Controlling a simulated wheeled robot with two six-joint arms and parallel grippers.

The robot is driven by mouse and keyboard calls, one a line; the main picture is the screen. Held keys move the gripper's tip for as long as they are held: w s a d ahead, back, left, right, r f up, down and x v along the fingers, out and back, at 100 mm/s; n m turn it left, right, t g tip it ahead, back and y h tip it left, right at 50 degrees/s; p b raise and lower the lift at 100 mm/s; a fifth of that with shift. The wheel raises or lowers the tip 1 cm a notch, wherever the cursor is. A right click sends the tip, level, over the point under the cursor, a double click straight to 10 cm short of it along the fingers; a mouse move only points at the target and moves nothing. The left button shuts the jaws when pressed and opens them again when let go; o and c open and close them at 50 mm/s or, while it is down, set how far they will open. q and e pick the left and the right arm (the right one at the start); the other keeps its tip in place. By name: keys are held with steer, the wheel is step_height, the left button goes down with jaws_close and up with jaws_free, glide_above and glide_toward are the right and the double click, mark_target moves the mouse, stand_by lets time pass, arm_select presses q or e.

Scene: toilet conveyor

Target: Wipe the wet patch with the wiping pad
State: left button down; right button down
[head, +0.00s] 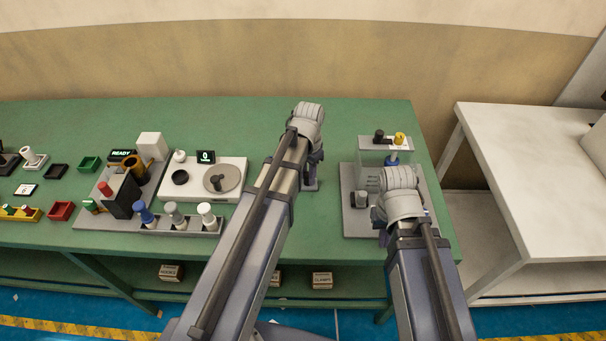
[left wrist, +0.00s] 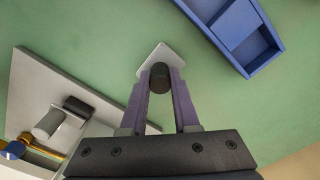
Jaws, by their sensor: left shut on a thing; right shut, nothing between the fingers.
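The wiping pad (left wrist: 147,59) is a pale flat plate with a dark round knob, seen in the left wrist view. My left gripper (left wrist: 160,82) is shut on the knob, one purple finger on each side. In the head view my left gripper (head: 311,182) points down at the green table, left of the grey fixture board. The pad is close to the tabletop; whether it touches I cannot tell. My right gripper (head: 381,218) is shut and empty over the fixture board, mostly hidden by its wrist. I cannot make out a wet patch in either view.
The fixture board (head: 432,205) with a clear box and knobs stands right of the left gripper. A blue tray (left wrist: 213,12) lies near the pad. A white scale (head: 215,190) and several holders stand to the left. The green table (head: 350,115) is clear at the back.

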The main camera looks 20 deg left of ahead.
arm_select(q)
steer(key=shift+w+d, duration=0.25)
steer(key=shift+d, duration=0.75)
arm_select(e)
steer(key=shift+s, duration=0.1)
arm_select(q)
steer(key=shift+w+d, duration=0.35)
steer(key=shift+d, duration=0.6)
steer(key=shift+w+d, duration=0.3)
steer(key=shift+d, duration=0.6)
